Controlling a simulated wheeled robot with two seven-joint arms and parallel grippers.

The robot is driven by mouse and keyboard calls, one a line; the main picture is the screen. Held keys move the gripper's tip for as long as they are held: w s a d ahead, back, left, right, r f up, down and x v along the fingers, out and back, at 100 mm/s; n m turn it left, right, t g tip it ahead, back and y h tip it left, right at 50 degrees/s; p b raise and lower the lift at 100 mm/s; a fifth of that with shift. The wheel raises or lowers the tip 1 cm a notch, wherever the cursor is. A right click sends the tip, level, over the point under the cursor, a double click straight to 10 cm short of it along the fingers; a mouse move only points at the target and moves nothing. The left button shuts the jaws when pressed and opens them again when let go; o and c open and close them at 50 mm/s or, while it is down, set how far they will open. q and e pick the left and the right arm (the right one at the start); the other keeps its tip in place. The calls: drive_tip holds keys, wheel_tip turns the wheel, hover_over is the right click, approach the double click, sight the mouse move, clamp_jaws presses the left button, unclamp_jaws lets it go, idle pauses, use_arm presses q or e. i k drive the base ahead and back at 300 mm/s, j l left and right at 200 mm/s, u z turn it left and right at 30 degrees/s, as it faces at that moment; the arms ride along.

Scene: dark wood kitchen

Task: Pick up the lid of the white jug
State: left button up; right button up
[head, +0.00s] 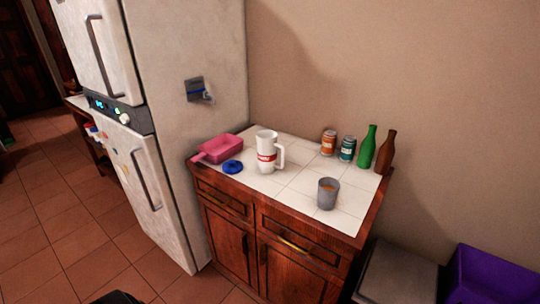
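The white jug (267,153) stands upright on the white-tiled top of a wooden cabinet (310,193). It has a red and white label and a handle on its right side. A round blue lid (232,167) lies flat on the tiles to the left of the jug, near the front edge and apart from the jug. Neither of my grippers shows in the head view.
A pink pan-like container (218,149) lies left of the jug. A grey cup (328,193) stands front right. Two cans (329,143), a green bottle (366,147) and a brown bottle (385,152) stand at the back. A fridge (190,120) rises at left; a purple bin (490,277) is at right.

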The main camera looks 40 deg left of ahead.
sight(232, 166)
drive_tip(key=u, duration=1.5)
